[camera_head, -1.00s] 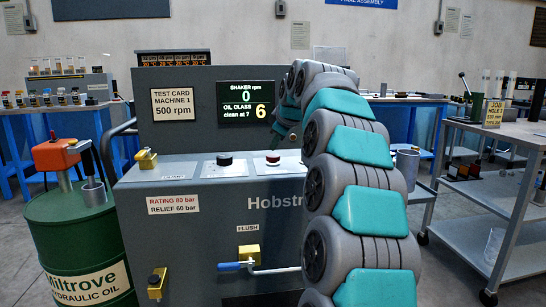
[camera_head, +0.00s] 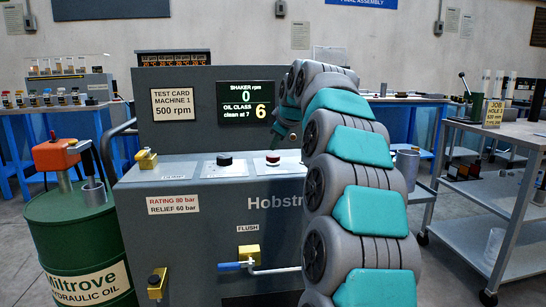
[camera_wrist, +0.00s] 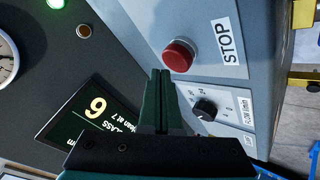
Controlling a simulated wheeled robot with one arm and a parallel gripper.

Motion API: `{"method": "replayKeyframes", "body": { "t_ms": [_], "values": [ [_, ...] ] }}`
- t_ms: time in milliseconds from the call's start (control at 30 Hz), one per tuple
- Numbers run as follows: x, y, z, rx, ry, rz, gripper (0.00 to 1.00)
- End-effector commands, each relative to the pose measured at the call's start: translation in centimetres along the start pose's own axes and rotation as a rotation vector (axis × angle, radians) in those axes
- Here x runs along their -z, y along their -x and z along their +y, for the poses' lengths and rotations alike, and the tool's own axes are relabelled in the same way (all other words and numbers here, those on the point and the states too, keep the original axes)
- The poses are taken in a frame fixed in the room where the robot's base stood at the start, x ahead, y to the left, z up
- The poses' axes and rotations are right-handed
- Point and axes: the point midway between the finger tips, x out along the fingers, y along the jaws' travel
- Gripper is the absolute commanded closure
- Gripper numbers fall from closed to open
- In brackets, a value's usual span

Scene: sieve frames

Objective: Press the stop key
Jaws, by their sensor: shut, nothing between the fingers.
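The stop key is a red round button (camera_wrist: 179,55) beside a white STOP label (camera_wrist: 230,41) on the machine's sloped panel. In the head view the red key (camera_head: 273,158) shows on the console's top ledge, left of my arm. My gripper (camera_wrist: 161,72) is shut and empty in the wrist view, its dark green fingertips close to the red key in the picture. I cannot tell whether they touch it. In the head view my arm hides much of the console's right side, and the fingers cannot be made out clearly.
A black flow knob (camera_wrist: 204,109) sits next to the stop key. The display (camera_head: 247,102) reads shaker 0 rpm and oil class 6. A green oil drum (camera_head: 80,240) stands at left, and a grey trolley (camera_head: 490,180) at right. A lit green lamp (camera_wrist: 56,3) shows on the machine.

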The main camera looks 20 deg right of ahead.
Motion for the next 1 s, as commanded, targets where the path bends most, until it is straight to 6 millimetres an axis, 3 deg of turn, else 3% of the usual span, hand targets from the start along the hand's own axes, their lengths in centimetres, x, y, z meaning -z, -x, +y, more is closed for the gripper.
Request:
{"method": "replayKeyframes", "body": {
  "t_ms": [1000],
  "values": [
    [-0.45, -0.60, -0.45, 0.000, 0.000, 0.000, 1.00]
  ]
}}
